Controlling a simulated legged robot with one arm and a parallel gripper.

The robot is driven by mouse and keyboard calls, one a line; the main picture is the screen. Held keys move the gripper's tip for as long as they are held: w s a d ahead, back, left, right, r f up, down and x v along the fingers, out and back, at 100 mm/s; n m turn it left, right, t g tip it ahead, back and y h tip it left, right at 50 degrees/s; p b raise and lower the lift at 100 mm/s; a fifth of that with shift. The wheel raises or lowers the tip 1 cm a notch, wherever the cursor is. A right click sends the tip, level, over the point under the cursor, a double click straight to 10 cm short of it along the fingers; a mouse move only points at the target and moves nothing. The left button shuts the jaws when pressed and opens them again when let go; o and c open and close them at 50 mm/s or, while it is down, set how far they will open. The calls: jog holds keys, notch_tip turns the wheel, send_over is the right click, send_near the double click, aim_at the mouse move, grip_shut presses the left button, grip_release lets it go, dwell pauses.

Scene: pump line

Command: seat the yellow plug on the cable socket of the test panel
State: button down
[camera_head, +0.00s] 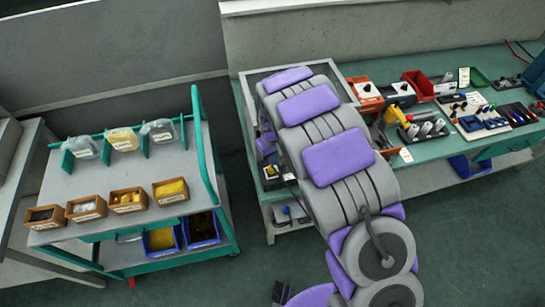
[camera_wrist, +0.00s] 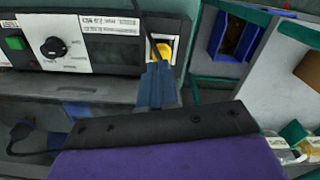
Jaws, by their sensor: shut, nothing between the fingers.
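The yellow plug (camera_wrist: 165,49) shows in the wrist view within a pale square surround at the right end of the test panel (camera_wrist: 92,61). A dark cable (camera_wrist: 141,14) runs beside it. The cable socket is mostly hidden, so I cannot tell how deep the plug sits. My gripper (camera_wrist: 157,68) is shut and empty, with its blue-grey fingertips just below the plug in the picture. I cannot tell whether they touch it. In the head view my arm hides the gripper, and a small yellow spot (camera_head: 271,170) shows left of the arm.
The panel face carries a green button (camera_wrist: 15,43) and a black knob (camera_wrist: 53,47). A green-framed cart (camera_head: 70,190) with several bins stands at left. The bench (camera_head: 425,155) at right holds tools and a red bin (camera_head: 418,85). Open floor lies between cart and bench.

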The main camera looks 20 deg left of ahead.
aim_at(273, 168)
jog(key=shift+f, duration=2.05)
jog(key=shift+r, duration=0.15)
notch_tip(273, 168, up, 7)
jog(key=p, duration=0.1)
jog(key=shift+r+p, duration=0.15)
jog(key=shift+p, duration=0.2)
dwell(0.5)
dwell(0.4)
